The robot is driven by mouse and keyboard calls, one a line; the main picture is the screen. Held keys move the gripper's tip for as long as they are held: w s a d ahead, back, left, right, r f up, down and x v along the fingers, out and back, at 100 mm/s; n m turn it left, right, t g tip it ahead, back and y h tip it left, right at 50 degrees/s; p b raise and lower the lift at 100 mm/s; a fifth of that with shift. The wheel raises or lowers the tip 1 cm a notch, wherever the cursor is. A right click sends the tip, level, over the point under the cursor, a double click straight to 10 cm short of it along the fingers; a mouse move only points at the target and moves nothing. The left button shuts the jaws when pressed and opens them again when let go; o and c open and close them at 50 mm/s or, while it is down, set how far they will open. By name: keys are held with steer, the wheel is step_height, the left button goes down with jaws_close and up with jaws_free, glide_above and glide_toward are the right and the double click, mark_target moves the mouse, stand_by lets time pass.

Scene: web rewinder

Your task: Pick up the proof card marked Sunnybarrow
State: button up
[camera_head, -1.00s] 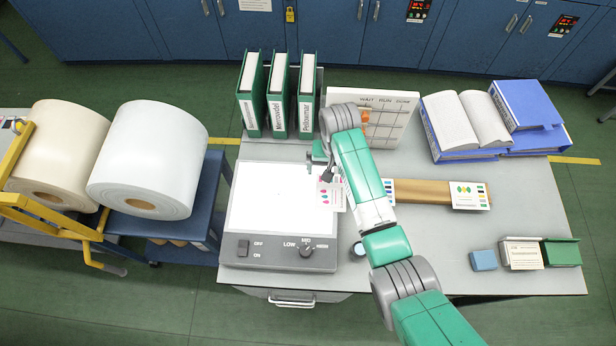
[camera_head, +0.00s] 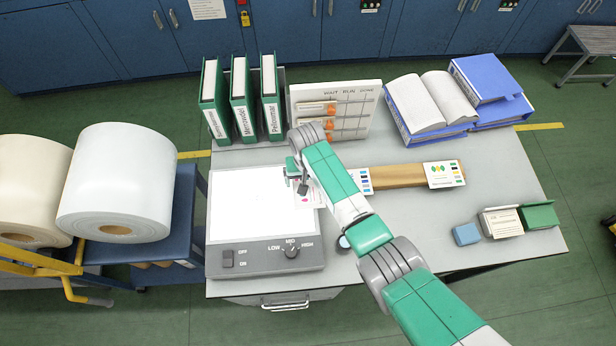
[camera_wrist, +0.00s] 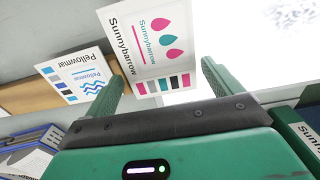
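The proof card marked Sunnybarrow (camera_wrist: 150,42) is white, with pink and teal drops and a row of colour swatches. It fills the upper middle of the wrist view. In the head view the Sunnybarrow card (camera_head: 312,196) shows at the light table's right edge, partly hidden by my arm. My gripper (camera_wrist: 164,69) is open, its green fingers apart on either side of the card's lower edge. I cannot tell whether they touch it. In the head view my gripper (camera_head: 303,184) is right at the card.
The Pellowmar card (camera_wrist: 74,77) leans on the brown bar (camera_head: 398,176) beside the Sunnybarrow card. Another card (camera_head: 443,174) leans farther right. The light table (camera_head: 265,258) is at left, with green binders (camera_head: 240,100) and a planning board (camera_head: 350,97) behind.

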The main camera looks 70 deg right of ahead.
steer(key=c, duration=0.6)
steer(key=shift+r, duration=0.1)
steer(key=shift+r, duration=0.2)
steer(key=r, duration=0.3)
steer(key=shift+s+a+r+p, duration=0.1)
steer(key=shift+s+a+p, duration=0.1)
steer(key=shift+p, duration=0.15)
steer(key=s+a+r+p, duration=0.1)
steer(key=s+a, duration=0.8)
steer(key=a, duration=0.3)
steer(key=shift+s+a+r, duration=0.15)
steer(key=shift+a, duration=0.05)
